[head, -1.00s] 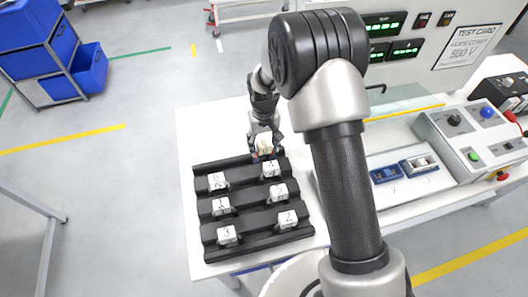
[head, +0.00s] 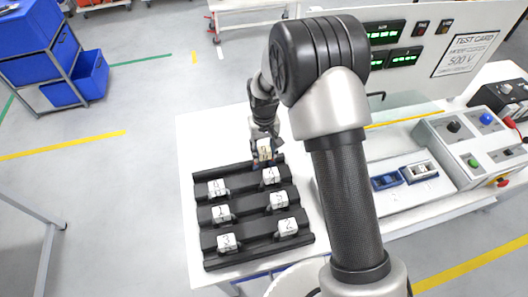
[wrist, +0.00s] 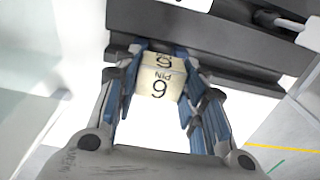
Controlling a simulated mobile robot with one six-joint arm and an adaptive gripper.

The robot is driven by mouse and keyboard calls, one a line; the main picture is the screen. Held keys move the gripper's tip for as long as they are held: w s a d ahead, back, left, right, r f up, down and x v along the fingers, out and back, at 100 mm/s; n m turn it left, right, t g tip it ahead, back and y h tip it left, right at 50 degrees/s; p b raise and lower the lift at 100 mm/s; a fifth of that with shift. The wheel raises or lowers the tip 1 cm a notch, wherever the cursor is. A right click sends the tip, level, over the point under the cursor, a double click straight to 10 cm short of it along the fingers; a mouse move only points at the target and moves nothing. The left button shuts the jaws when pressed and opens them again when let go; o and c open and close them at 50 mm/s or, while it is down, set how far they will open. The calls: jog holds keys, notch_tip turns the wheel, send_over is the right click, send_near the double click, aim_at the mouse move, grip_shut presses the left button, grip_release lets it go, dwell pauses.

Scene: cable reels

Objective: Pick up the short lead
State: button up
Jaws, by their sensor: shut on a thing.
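My gripper (head: 263,160) is at the back edge of the black rack (head: 252,243), over the white table. It is shut on a cream block (wrist: 157,78); the blue-lined fingers stand on both sides of it in the wrist view.
Several white numbered blocks sit in the rack's rows, one (head: 271,175) close to my gripper. The table behind my gripper is clear.

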notch_tip(320, 180, up, 19)
jog(key=p, duration=0.3)
jog(key=shift+r, duration=0.2)
jog(key=shift+s+f, duration=0.1)
